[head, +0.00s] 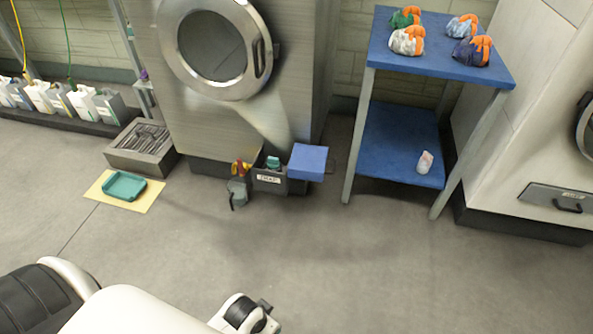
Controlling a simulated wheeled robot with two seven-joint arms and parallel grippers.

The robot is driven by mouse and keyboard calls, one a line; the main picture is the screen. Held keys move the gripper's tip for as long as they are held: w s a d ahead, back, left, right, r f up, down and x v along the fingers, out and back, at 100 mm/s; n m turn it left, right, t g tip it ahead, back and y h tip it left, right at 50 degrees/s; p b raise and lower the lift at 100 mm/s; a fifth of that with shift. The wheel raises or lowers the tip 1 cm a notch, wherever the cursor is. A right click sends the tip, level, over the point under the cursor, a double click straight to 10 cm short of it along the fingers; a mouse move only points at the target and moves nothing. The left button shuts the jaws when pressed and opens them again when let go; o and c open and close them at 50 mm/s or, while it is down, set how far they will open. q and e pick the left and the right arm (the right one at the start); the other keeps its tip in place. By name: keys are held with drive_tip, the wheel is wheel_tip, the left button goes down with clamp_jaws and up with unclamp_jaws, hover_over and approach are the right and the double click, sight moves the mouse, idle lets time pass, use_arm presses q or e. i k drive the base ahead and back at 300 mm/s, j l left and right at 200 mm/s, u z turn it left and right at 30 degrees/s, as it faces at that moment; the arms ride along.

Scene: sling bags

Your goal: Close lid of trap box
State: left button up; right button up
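The trap box (268,187) is a small dark box with a white label, low on the floor against the front of the metal machine. Its top looks open, and a teal item (273,162) shows at its opening. A flat blue panel (308,162), which looks like the lid, stands out at the box's right side, swung away from the opening. Pale and black parts of my own body show along the bottom edge, well short of the box. I can make out no gripper fingers in view.
A grey jug-like item (238,190) stands left of the box, below a red and yellow handle (241,168). A blue two-level table (430,66) with sling bags stands right. The floor in front is clear.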

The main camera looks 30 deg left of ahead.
sight(306, 161)
drive_tip(key=l+u, duration=0.9)
drive_tip(key=i+j, duration=0.1)
